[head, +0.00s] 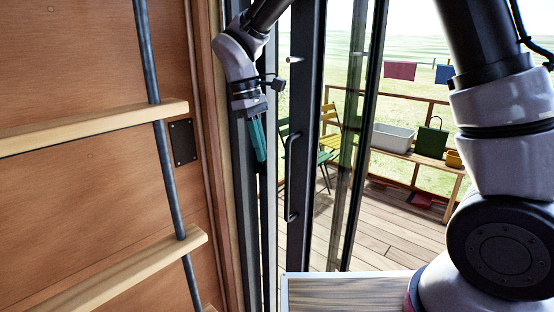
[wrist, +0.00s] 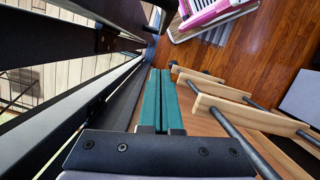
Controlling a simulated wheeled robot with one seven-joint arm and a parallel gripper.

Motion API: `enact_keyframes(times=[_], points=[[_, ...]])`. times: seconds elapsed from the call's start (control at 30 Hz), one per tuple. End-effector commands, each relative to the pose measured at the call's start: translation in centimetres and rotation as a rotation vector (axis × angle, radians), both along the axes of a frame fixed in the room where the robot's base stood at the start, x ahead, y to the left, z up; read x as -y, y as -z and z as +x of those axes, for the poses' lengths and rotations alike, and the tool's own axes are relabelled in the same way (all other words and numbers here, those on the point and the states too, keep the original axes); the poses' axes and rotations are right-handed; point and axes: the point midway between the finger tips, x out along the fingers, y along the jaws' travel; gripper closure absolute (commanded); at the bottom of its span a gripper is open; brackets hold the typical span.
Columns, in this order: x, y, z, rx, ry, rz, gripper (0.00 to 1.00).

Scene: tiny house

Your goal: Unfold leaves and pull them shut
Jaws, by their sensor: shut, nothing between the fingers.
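The glass door leaves have dark frames. In the head view one leaf's upright (head: 304,120) stands right of my gripper, with a dark bar handle (head: 290,178) on it. Another leaf's upright (head: 365,130) is further right, with glass between. In the wrist view dark leaf frames (wrist: 65,100) run along the left, close beside my fingers. My gripper (head: 259,157) has teal fingers pressed together and pointing down, in front of the dark frame at the left side of the doorway. The fingers (wrist: 159,72) also show in the wrist view, empty. Whether they touch a frame is unclear.
A ladder with wooden rungs (head: 90,128) and dark rails is fixed at the wood wall on the left. Beyond the glass is a deck (head: 390,235) with chairs (head: 330,128) and a bench (head: 437,160). A wooden-topped surface (head: 345,294) is at bottom centre.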

Motion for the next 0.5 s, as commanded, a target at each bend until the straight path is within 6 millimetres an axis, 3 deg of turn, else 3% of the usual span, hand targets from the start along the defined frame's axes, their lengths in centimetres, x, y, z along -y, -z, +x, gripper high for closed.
enact_keyframes(times=[0.1, 0.3, 0.5], points=[[0.7, 2.0, -0.4, -0.001, 0.001, -0.001, 1.0], [3.1, 1.8, -1.8, 0.0, 0.001, 0.0, 1.0], [3.9, 1.8, -2.2, 0.001, 0.001, 0.001, 1.0]])
